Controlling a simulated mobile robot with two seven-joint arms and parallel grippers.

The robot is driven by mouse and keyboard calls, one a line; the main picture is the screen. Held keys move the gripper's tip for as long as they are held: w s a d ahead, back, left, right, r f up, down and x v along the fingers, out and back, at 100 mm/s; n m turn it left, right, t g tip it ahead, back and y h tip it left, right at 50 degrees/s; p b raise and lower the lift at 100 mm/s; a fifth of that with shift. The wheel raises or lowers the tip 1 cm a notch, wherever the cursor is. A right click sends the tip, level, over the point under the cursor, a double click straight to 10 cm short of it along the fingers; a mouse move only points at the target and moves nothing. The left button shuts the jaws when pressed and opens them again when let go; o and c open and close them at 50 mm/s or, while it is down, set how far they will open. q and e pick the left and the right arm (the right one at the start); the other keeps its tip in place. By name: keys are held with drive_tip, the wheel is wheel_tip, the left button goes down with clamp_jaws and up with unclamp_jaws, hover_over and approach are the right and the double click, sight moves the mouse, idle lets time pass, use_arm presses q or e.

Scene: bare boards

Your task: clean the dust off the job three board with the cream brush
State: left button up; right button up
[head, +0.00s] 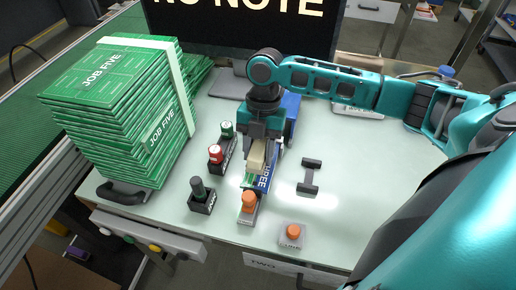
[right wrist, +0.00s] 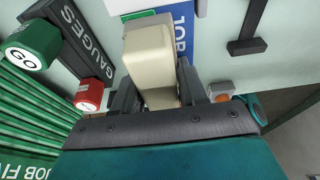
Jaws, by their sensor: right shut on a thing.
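My right gripper (head: 259,148) is shut on the cream brush (head: 257,158), which points down over the table. In the right wrist view the brush (right wrist: 150,65) is a cream block between the two dark fingers. The job three board (head: 266,178) lies under the brush, with a blue label and a green part showing; the gripper and brush hide much of it. I cannot tell whether the bristles touch the board, and no dust can be made out. My left gripper is not in view.
Green JOB FIVE boards (head: 110,88) stand stacked at the left. Green (head: 227,130) and red (head: 215,154) gauges and a dark-handled tool (head: 198,190) stand left of the board. Orange buttons (head: 249,201) (head: 292,231) sit in front. A dark bar-shaped piece (head: 310,177) lies right, with clear table beyond.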

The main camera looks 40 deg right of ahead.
sight(256, 154)
drive_tip(key=shift+s, duration=0.1)
drive_tip(key=shift+s+a, duration=0.6)
drive_tip(key=shift+a, duration=0.15)
drive_tip(key=shift+r, duration=0.1)
drive_tip(key=shift+s+a, duration=0.3)
drive_tip(key=shift+a, duration=0.1)
idle(0.3)
drive_tip(key=shift+r, duration=3.4)
